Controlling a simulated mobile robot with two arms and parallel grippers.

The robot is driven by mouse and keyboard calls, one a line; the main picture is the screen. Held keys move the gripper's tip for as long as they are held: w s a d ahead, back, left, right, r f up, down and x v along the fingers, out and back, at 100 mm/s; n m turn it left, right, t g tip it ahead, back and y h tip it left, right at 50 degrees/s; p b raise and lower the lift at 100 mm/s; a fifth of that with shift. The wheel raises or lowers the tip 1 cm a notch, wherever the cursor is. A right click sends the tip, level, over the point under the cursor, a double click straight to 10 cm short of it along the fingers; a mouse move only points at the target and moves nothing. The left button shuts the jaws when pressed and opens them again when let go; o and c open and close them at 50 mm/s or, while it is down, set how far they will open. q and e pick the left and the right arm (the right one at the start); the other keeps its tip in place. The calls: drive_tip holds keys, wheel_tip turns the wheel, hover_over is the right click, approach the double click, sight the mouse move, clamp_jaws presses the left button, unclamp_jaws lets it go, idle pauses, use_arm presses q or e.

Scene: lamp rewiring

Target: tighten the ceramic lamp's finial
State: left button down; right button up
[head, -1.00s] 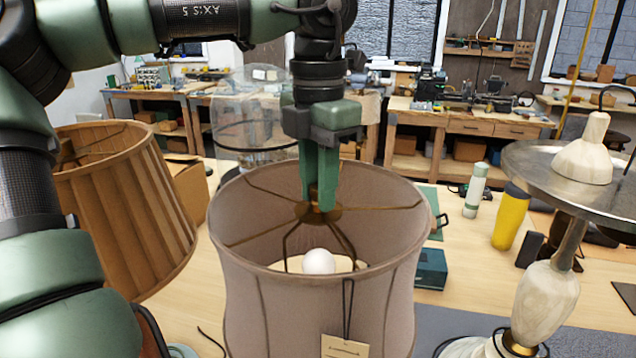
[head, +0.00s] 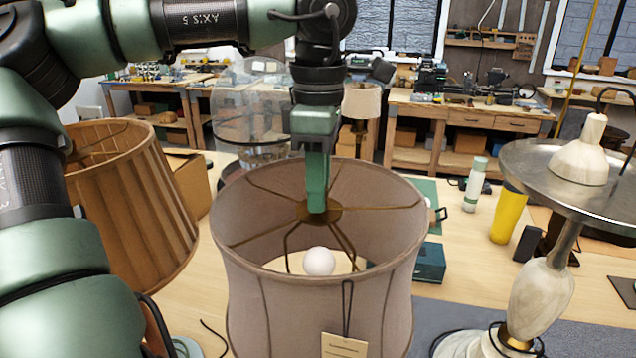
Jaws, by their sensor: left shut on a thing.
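The lamp's shade (head: 272,305) is pale mauve-grey and open at the top, with thin spokes meeting at a brass hub (head: 333,212). A white bulb (head: 319,262) and the wire harp show inside, and a paper tag hangs at the front. My left gripper (head: 317,208) points straight down with its fingertips at the hub in the middle of the shade. It is shut on the finial, which the fingers hide. The lamp's ceramic body is hidden by the shade. My right gripper is not in view.
A pleated tan shade (head: 135,205) stands close on the left. A lamp with a metal disc shade (head: 520,170) stands on the right. A yellow tumbler (head: 508,214), white-green bottle (head: 474,185) and teal box (head: 430,262) stand between. A clear glass shade (head: 250,115) is behind.

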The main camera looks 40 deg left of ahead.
use_arm(q)
drive_tip(key=shift+f+m, duration=0.15)
drive_tip(key=shift+m, duration=0.45)
drive_tip(key=c, duration=1.2)
unclamp_jaws()
drive_tip(key=shift+r, duration=0.55)
wheel_tip(320, 180, up, 6)
drive_tip(key=shift+w+d+r+b, duration=0.1)
drive_tip(key=shift+b, duration=0.75)
drive_tip(key=shift+r, duration=0.25)
